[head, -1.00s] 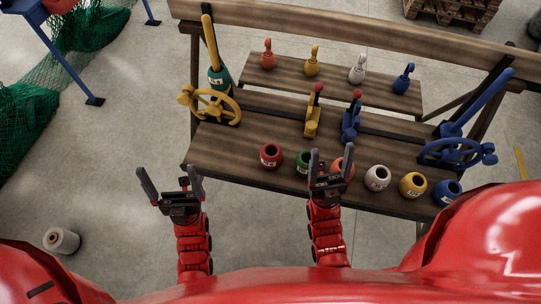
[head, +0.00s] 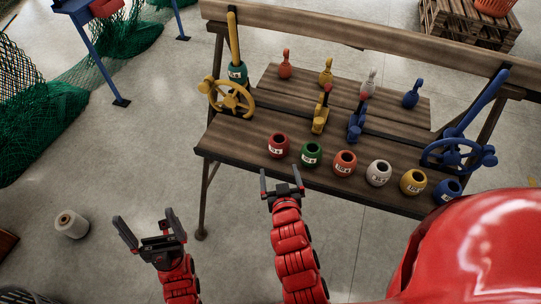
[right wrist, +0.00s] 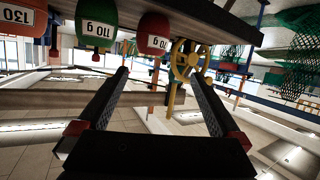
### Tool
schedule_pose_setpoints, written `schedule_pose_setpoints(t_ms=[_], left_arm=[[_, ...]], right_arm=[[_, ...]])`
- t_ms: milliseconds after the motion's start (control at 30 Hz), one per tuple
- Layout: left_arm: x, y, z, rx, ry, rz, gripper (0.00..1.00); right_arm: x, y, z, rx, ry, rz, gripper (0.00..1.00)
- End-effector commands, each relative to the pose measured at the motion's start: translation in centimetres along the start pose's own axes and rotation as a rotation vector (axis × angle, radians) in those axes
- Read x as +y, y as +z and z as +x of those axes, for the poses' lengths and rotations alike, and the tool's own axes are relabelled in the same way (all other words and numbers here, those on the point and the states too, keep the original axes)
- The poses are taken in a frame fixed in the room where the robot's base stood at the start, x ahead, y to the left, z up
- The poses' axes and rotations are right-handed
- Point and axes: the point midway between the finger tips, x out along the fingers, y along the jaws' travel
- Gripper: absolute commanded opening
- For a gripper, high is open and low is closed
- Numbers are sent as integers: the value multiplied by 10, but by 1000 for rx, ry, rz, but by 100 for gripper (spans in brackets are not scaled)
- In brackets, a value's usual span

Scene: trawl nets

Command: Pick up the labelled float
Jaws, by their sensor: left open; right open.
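A row of round floats with white labels stands along the bench's front: red (head: 278,145), green (head: 311,154), orange (head: 345,163), white (head: 378,173), yellow (head: 413,182) and blue (head: 447,191). The task does not say which one is meant. My right gripper (head: 281,178) is open and empty, in front of the bench edge near the red float. In the right wrist view, its spread fingers (right wrist: 161,75) have nothing between them; orange (right wrist: 23,17), green (right wrist: 97,22) and red (right wrist: 154,34) floats show beyond. My left gripper (head: 150,230) is open and empty, lower left, off the bench.
The wooden bench (head: 235,158) has a yellow handwheel (head: 232,98), a blue handwheel (head: 457,155), levers and a raised shelf with several pin-shaped pieces (head: 326,72). Green netting (head: 50,130) and a white spool (head: 71,224) lie left. Floor before the bench is clear.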

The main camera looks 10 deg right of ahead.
Motion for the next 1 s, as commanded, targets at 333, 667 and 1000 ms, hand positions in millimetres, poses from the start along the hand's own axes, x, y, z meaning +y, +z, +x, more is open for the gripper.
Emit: schedule_pose_setpoints(t_ms=[333,667,1000], left_arm=[[2,6,-34,0,0,0,100],[1,3,-19,0,0,0,100],[1,2,-13,0,0,0,100]], right_arm=[[16,19,34,-61,45,18,100],[19,16,94,-65,42,13,100],[18,19,121,-62,39,14,100]])
